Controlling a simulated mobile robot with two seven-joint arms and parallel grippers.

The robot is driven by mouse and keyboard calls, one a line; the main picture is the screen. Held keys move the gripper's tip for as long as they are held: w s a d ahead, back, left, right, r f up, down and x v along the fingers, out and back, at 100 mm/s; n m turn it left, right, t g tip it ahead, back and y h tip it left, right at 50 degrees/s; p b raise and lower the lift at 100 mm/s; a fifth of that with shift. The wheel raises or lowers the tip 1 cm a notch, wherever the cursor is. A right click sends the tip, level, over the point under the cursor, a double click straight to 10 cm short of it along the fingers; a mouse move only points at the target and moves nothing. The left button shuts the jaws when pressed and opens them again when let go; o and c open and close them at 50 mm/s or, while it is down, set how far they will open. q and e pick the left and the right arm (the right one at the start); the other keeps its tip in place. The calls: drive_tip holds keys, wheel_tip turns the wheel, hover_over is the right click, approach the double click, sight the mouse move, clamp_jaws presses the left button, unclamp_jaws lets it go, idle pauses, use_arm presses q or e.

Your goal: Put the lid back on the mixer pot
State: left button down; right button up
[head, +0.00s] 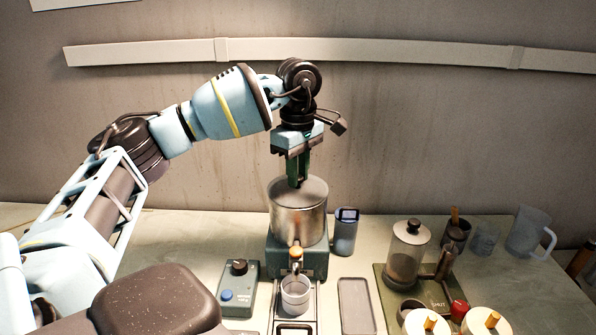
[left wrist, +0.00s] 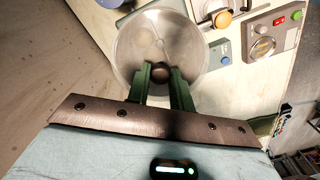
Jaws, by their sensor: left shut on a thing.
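The metal mixer pot (head: 300,222) stands upright on its dark base (head: 312,262) in the middle of the table. The grey round lid (head: 316,187) lies level over the pot's mouth, at its rim; I cannot tell whether it is fully seated. My left gripper (head: 298,182) points straight down above the pot, its green fingers shut on the lid's dark knob. In the left wrist view the left gripper (left wrist: 160,75) has the knob between its fingertips, with the lid (left wrist: 150,38) spread out around it. My right gripper is not in view.
A control box (head: 240,285) with a blue button stands left of the base. A clear cup (head: 295,292) sits under the spout. A blue-grey canister (head: 345,232), a glass press (head: 406,255) and white-lidded jars (head: 428,322) stand to the right. A wall rail (head: 380,50) runs behind.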

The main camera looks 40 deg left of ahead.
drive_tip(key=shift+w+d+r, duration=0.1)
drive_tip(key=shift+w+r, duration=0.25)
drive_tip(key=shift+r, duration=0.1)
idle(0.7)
use_arm(q)
drive_tip(key=shift+f+p, duration=0.15)
drive_tip(key=shift+p, duration=0.2)
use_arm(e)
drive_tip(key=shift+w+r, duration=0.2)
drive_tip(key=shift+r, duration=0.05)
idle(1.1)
use_arm(q)
drive_tip(key=c, duration=0.7)
unclamp_jaws()
drive_tip(key=shift+r+p, duration=0.3)
drive_tip(key=shift+r, duration=3.2)
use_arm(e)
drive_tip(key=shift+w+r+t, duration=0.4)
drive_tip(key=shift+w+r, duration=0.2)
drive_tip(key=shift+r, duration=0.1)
